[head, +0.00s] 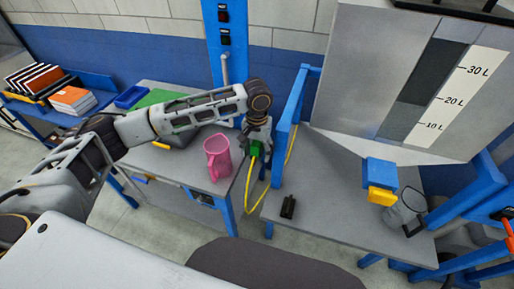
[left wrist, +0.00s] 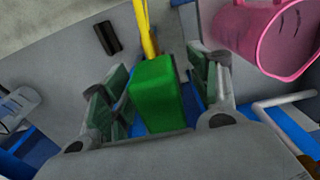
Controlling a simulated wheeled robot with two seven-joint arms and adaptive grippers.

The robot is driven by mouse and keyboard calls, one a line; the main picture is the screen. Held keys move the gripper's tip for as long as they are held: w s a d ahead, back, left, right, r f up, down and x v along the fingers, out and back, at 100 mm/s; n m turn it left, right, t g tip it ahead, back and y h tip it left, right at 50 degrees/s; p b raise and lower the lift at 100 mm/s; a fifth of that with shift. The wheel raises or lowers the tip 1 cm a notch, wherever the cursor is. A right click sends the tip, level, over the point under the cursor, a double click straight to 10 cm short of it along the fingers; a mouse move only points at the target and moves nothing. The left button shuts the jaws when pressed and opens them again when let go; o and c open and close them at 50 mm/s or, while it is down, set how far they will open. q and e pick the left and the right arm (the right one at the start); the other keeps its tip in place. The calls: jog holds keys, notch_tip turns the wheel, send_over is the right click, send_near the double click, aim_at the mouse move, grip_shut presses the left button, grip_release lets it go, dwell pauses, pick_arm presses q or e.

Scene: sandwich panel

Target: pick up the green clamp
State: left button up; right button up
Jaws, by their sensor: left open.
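The green clamp (head: 254,149) is at the blue post between the two worktops, with a yellow cable or hose (head: 250,192) below it. My left gripper (head: 258,143) is at the clamp, pointing down. In the left wrist view the green clamp (left wrist: 156,92) is a bright green block between the two fingers of my left gripper (left wrist: 157,84). The fingers are open, with a visible gap to the block on the left; on the right the gap is small. The clamp's far end is hidden. My right gripper is not in view.
A pink pitcher (head: 217,159) stands on the left worktop, close to my left gripper. A small black object (head: 288,207) lies on the right worktop (head: 330,219). The blue post (head: 287,120) rises right beside the gripper. A blue and yellow block (head: 380,172) is further right.

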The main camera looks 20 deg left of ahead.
aim_at(257, 142)
pick_arm(q)
jog(key=c, duration=1.2)
jog(key=shift+r, duration=0.1)
jog(key=shift+r+b, duration=0.35)
jog(key=shift+r, duration=4.6)
